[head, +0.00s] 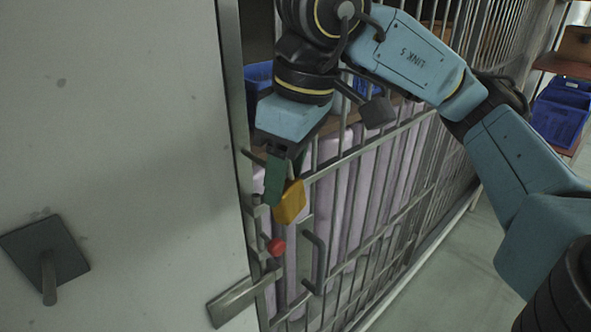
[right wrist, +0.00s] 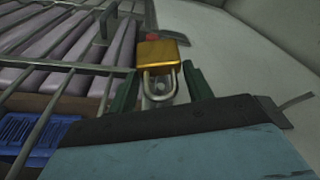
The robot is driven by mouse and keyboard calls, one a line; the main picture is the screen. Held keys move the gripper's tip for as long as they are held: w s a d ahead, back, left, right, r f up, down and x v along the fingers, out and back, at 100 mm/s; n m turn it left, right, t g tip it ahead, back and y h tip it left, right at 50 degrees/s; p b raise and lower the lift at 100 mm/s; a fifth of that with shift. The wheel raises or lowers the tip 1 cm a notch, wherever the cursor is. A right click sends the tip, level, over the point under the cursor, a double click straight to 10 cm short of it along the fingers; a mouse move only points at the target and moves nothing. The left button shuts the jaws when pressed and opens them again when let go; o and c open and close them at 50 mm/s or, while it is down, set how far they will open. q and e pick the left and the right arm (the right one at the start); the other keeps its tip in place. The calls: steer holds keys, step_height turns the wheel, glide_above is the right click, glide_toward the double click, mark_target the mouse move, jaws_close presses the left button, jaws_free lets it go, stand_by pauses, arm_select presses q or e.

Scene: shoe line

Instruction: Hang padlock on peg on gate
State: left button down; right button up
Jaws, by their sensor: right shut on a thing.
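A yellow padlock (head: 290,203) hangs body-down at the fingers of my right gripper (head: 284,180), in front of the gate's (head: 340,161) left edge. In the right wrist view the padlock (right wrist: 158,54) shows with its silver shackle (right wrist: 160,84) between the two green fingers, which are shut on it. A short dark rod (head: 254,157), which looks like the peg, sticks out left of the gripper at the gate's edge. The padlock is apart from it. My left gripper is out of view.
Below the padlock are a red knob (head: 277,246), a gate handle (head: 315,262) and a flat latch bar (head: 232,301). A pale panel (head: 120,130) at left bears a dark plate with a rod (head: 47,264). Blue bins (head: 562,110) stand at right.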

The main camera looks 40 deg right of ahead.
steer(key=shift+w+a+p, duration=0.15)
steer(key=shift+w+p, duration=0.4)
steer(key=shift+w, duration=1.05)
steer(key=shift+w+f+b, duration=0.2)
steer(key=shift+f+b, duration=0.05)
steer(key=shift+b, duration=0.15)
steer(key=shift+w+f+b, duration=0.3)
steer(key=shift+w+b, duration=0.1)
steer(key=shift+b, duration=0.1)
steer(key=o, duration=1.2)
steer(key=shift+r, duration=0.1)
step_height(320, 180, up, 13)
steer(key=s+d+p, duration=0.1)
steer(key=s+p, duration=0.1)
steer(key=shift+d, duration=0.3)
